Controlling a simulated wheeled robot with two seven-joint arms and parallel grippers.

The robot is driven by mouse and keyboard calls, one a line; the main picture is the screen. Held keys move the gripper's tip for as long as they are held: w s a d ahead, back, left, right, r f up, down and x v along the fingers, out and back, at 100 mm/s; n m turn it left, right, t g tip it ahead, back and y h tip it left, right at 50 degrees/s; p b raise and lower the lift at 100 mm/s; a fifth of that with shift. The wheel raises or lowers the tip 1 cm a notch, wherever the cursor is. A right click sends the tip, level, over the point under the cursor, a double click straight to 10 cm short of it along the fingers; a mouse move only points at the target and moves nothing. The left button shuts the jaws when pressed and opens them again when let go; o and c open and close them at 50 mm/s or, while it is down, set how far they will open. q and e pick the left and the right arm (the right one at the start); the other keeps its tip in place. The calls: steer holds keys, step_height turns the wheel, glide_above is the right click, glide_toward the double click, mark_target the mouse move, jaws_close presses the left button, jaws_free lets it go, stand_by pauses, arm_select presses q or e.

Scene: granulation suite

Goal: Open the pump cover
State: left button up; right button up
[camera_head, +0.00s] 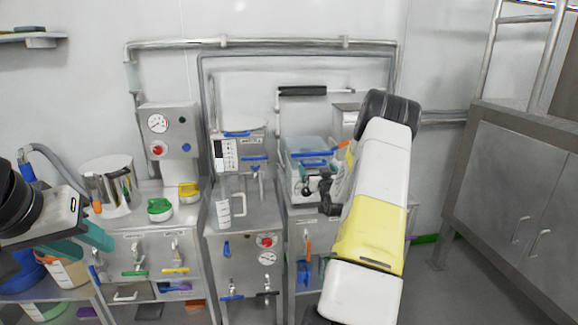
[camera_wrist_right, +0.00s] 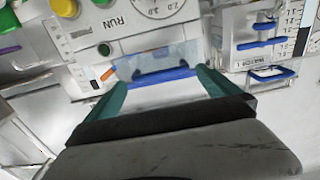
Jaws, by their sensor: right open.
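The pump cover (camera_head: 308,146) looks like a clear lid with a blue bar handle, on the metal unit right of centre in the head view. In the right wrist view the blue handle (camera_wrist_right: 162,75) lies ahead between the two teal fingers of my right gripper (camera_wrist_right: 160,88). The fingers are apart. I cannot tell whether they touch the handle. In the head view my right arm partly hides the unit's right side. My left gripper (camera_head: 84,240) is at the left edge, away from the cover, with its fingers partly hidden.
A measuring jug (camera_head: 229,205) stands on the middle cabinet, left of the pump unit. A gauge box (camera_head: 168,133), a steel pot (camera_head: 109,184) and green and yellow knobs are further left. A large steel cabinet (camera_head: 515,185) stands at the right, with open floor before it.

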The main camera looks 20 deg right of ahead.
mark_target(315, 165)
steer(key=shift+x, duration=2.25)
